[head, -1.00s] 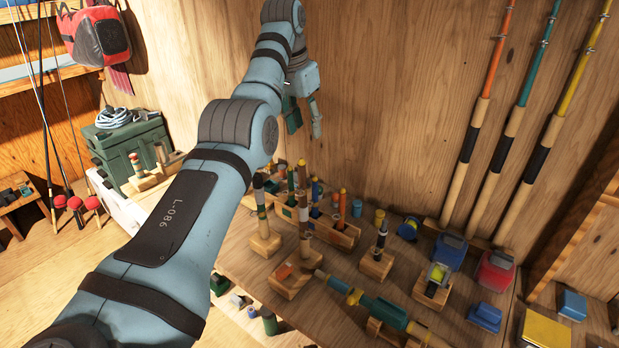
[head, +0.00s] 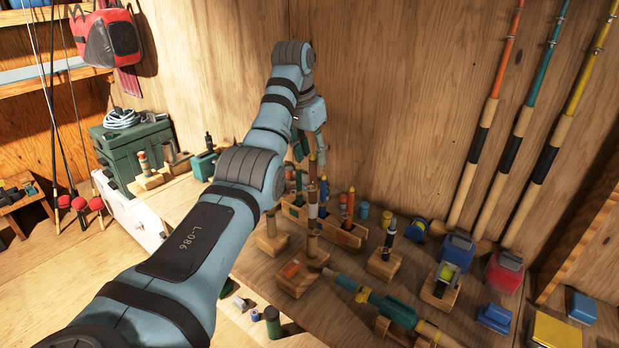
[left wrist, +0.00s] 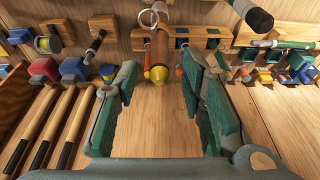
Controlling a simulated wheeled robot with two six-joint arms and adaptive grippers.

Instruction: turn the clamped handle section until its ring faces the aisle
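The ring cannot be made out in the head view. My right gripper is not in view.
A wooden rack (head: 345,238) with several upright pieces stands close behind the section. Another upright piece on a block (head: 272,243) is at its left. A teal handle (head: 390,309) lies in front right. Reels (head: 457,250) and leaning rods (head: 518,140) are at the right.

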